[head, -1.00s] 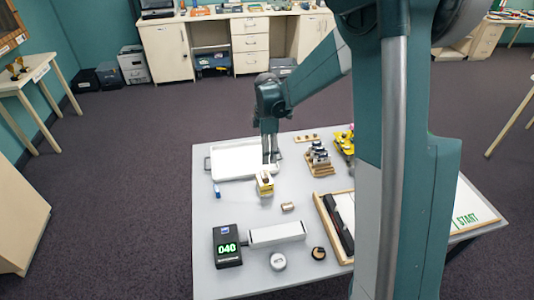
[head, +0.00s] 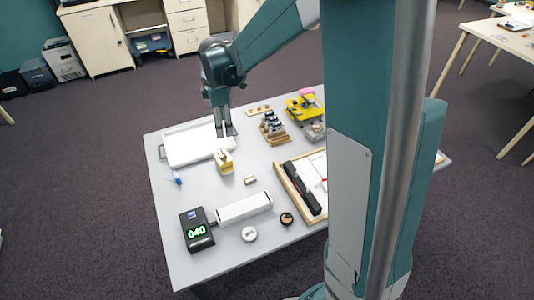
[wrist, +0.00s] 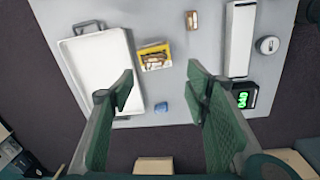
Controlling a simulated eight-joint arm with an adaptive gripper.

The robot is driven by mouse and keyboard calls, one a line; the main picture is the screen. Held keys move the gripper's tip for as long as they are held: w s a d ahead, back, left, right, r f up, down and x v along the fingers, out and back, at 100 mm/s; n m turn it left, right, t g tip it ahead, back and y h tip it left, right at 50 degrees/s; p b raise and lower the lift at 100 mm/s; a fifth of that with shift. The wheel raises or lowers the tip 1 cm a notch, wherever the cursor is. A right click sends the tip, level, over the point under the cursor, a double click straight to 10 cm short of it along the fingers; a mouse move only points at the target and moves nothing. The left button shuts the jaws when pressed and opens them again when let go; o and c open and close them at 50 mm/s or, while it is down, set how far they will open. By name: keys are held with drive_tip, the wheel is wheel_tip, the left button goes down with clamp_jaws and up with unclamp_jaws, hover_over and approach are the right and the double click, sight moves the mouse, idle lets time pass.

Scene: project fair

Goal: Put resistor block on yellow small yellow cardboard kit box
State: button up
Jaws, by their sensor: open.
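The small yellow cardboard kit box (head: 224,162) stands on the grey table, just right of the white tray's near corner. In the wrist view the yellow box (wrist: 155,64) shows brown contents or markings on its upper face. A small tan-brown block (head: 250,180), apparently the resistor block, lies apart from the box, to its near right. It also shows at the top of the wrist view (wrist: 192,20). My gripper (head: 224,131) points down over the tray's right end, beyond the box. Its fingers (wrist: 160,88) are spread, with nothing between them.
The white tray (head: 178,154) lies left. A blue item (head: 177,178) is near it. A black meter reading 040 (head: 196,230), a white bar (head: 244,207) and a round white piece (head: 249,234) are in front. A wooden rack (head: 274,133) and framed board (head: 282,176) stand right.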

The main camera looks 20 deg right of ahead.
drive_tip(key=s+d+r+m+t, duration=0.2)
drive_tip(key=s+r+m, duration=0.4)
drive_tip(key=s, duration=0.5)
drive_tip(key=s+d+r+m+t, duration=0.15)
drive_tip(key=s+r+m, duration=0.35)
drive_tip(key=s+r, duration=0.5)
drive_tip(key=s+f+m+t, duration=0.2)
drive_tip(key=s+m, duration=0.3)
drive_tip(key=s, duration=0.6)
drive_tip(key=shift+s+d+f+t, duration=0.15)
drive_tip(key=shift+d+f+t, duration=0.15)
drive_tip(key=shift+t, duration=0.15)
